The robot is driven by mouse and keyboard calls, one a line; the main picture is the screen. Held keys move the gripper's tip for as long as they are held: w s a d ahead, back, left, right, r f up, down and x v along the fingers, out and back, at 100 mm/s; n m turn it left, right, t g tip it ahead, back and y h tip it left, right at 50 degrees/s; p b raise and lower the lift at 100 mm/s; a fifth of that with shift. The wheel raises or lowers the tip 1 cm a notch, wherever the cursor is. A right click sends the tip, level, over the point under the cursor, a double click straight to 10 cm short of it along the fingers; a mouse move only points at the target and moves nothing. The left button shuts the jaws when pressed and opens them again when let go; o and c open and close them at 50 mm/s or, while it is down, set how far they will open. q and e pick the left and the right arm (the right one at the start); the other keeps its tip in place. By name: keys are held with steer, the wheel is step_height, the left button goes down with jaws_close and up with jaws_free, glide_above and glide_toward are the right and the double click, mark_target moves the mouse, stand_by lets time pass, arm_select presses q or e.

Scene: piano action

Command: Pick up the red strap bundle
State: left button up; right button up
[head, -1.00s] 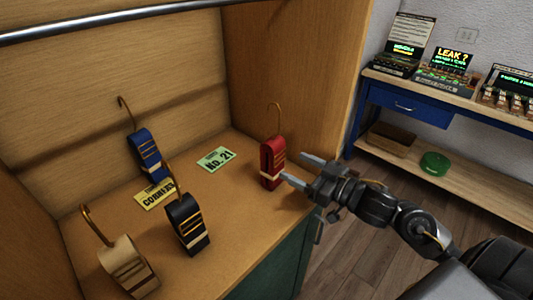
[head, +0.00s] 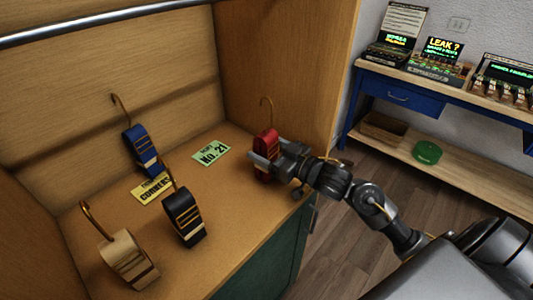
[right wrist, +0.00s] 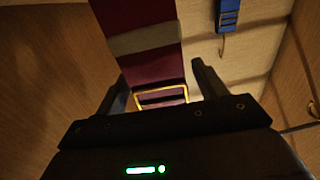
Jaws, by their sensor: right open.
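The red strap bundle (head: 268,143) stands upright on the wooden cabinet floor near its right wall, with a brass hook rising from its top. My right gripper (head: 264,161) is open at the bundle, and its fingers partly hide the bundle's lower part in the head view. In the right wrist view, the red bundle (right wrist: 142,45) with its pale band lies ahead between the open fingers (right wrist: 160,90). I cannot tell whether the fingers touch it. My left gripper is not in view.
Blue (head: 140,146), black (head: 185,215) and cream (head: 128,259) hooked bundles stand to the left. A green card (head: 210,152) and a yellow card (head: 151,188) lie between them. A metal rail (head: 100,21) crosses above. The cabinet's right wall (head: 282,70) is close to the red bundle.

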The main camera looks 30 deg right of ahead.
steer(key=shift+x, duration=1.2)
steer(key=shift+s, duration=0.1)
steer(key=c, duration=1.1)
steer(key=shift+c, duration=0.4)
